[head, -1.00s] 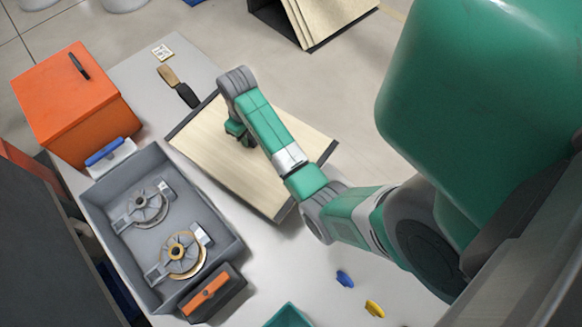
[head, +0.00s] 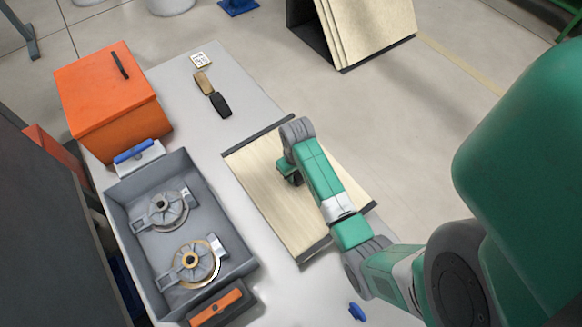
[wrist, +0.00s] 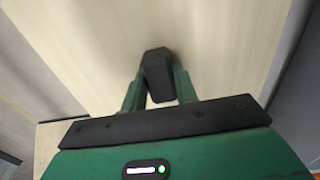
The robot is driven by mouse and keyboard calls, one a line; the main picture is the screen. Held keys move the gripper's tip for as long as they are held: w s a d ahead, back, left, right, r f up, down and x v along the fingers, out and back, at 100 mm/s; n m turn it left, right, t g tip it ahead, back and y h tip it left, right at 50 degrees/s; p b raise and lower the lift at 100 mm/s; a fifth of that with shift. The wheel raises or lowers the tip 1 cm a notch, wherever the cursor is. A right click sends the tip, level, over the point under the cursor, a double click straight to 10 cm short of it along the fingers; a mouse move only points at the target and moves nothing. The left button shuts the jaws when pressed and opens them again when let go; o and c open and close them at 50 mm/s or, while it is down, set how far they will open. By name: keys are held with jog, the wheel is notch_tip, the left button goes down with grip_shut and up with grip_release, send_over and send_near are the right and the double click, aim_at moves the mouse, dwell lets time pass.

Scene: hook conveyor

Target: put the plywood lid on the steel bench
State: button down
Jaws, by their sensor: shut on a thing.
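The plywood lid (head: 262,185) is a pale, flat board with dark strips along two opposite ends and a black knob (wrist: 157,68). My gripper (wrist: 157,92) is shut on the knob, one finger on each side. In the head view my gripper (head: 291,173) is partly hidden by my arm. The lid lies roughly flat over the right side of the pale grey steel bench (head: 240,135), and part of it reaches past the bench's right edge. I cannot tell whether it touches the bench top.
A grey tray (head: 121,205) with two wheeled hook trolleys stands left of the lid. An orange box (head: 110,100), a brush (head: 213,94) and a white label card (head: 201,60) are further back. A blue piece (head: 357,312) lies in front. Leaning boards (head: 370,30) stand beyond the bench.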

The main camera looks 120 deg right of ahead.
jog(key=d, duration=0.6)
jog(key=shift+s+d+f+b, duration=0.2)
jog(key=shift+f+b, duration=0.1)
jog(key=shift+b, duration=0.1)
jog(key=shift+f+b, duration=0.35)
jog(key=shift+f, duration=1.4)
jog(key=c, duration=1.1)
grip_release()
jog(key=shift+a+f, duration=0.1)
notch_tip(320, 180, up, 12)
jog(key=shift+r+p, duration=0.1)
jog(key=shift+p, duration=0.95)
